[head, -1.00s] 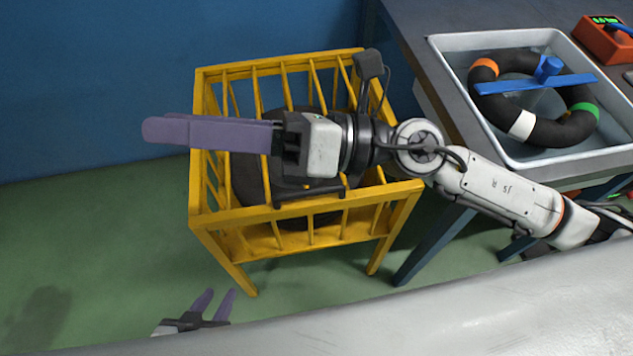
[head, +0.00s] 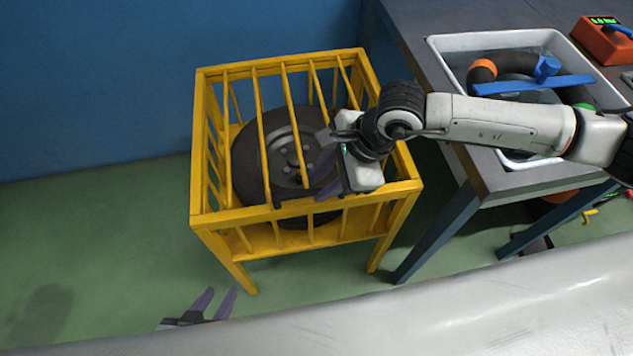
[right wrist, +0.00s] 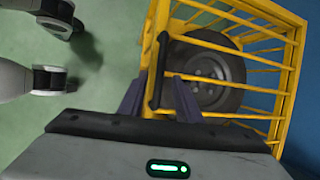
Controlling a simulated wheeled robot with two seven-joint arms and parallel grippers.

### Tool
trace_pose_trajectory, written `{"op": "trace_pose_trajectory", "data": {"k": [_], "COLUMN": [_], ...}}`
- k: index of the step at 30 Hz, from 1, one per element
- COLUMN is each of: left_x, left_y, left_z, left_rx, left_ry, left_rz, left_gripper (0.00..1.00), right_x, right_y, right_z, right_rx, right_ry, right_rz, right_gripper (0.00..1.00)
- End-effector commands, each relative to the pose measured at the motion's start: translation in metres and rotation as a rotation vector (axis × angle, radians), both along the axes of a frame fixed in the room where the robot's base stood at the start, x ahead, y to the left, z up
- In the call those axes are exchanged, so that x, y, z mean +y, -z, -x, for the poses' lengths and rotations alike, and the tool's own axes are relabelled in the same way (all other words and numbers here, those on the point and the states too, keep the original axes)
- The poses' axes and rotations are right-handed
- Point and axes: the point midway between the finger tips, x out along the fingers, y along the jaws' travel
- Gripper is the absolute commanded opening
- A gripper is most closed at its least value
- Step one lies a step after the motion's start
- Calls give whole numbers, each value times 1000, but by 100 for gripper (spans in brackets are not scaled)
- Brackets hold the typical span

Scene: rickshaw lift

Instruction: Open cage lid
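The yellow cage (head: 245,215) stands on the floor with a dark wheel (head: 270,155) inside. Its barred lid (head: 262,130) lies shut across the top. A black handle (head: 290,207) is on the lid's near side; it also shows in the right wrist view (right wrist: 155,85). My right gripper (head: 326,165) is open above the lid near the handle, fingers apart. In the right wrist view, the handle appears between the fingertips of my right gripper (right wrist: 160,88); I cannot tell the height gap. My left gripper (head: 218,303) is open and empty low at the bottom edge, away from the cage.
A dark workbench (head: 445,70) stands right of the cage, holding a white tub (head: 440,42) with a ringed tube in it and a red device (head: 600,42). A blue wall (head: 100,80) is behind. Green floor (head: 90,240) is clear to the left.

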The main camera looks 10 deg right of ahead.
Motion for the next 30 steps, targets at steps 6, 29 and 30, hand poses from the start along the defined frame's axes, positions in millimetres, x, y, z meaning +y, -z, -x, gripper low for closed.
{"op": "trace_pose_trajectory", "data": {"k": [6,29,30], "left_x": [0,1,1], "left_y": [-2,-3,-3], "left_z": [0,0,0], "left_rx": [1,0,0], "left_ry": [0,-1,-1], "left_rz": [0,-1,-1], "left_gripper": [31,31,31], "right_x": [10,11,11], "right_y": [22,24,23], "right_z": [-4,-5,-5], "right_rx": [1,0,2], "right_ry": [-1,1,0], "right_rz": [-2,-2,-2], "right_gripper": [31,0,0]}}
